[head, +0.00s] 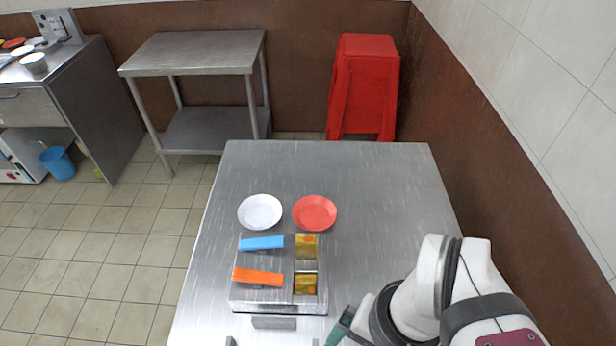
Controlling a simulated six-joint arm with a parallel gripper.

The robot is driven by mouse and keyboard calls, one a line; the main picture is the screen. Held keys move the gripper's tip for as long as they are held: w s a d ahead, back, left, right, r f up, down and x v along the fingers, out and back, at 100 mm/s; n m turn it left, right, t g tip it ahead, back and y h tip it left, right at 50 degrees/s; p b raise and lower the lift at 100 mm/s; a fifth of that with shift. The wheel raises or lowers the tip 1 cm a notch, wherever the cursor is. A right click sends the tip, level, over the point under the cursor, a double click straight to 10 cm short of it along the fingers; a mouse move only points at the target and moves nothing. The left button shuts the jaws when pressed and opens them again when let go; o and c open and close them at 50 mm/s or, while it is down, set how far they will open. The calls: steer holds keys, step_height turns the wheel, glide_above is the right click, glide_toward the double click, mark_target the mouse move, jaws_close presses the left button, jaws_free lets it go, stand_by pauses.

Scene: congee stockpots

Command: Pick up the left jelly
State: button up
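A metal box (235,293) stands on the steel table. On its left side lie a blue bar (262,243) at the back and an orange bar (257,276) in front. On its right are two yellow-brown packets, one at the back (306,243) and one in front (306,285). No label is readable, so I cannot tell which piece is the left jelly. Two dark tips at the bottom edge, apart from each other, look like the fingers of my gripper (273,342). The rest of the gripper is out of frame.
A white plate (260,211) and a red plate (315,212) lie behind the box. A grey bar (274,323) is at the box's front. My arm covers the table's front right. The table's back is clear. Red stools (364,85) stand beyond.

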mark_target(310, 242)
steer(key=w+r+m+g+y, duration=0.1)
steer(key=w+m+g+y, duration=0.2)
steer(key=w, duration=0.6)
steer(key=w+d+f+m+t+y, duration=0.1)
steer(key=w+d+f+m+y, duration=0.35)
steer(key=w, duration=0.45)
steer(key=w+d+f+m+t+y, duration=0.2)
steer(key=w+d+f+m+y, duration=0.15)
steer(key=w+f+m, duration=0.35)
steer(key=shift+n+y, duration=0.4)
steer(key=shift+n, duration=0.45)
steer(key=x, duration=0.5)
steer(key=w+x, duration=0.1)
steer(key=x, duration=1)
steer(key=shift+w+a+r, duration=0.2)
steer(key=shift+r, duration=0.15)
jaws_close()
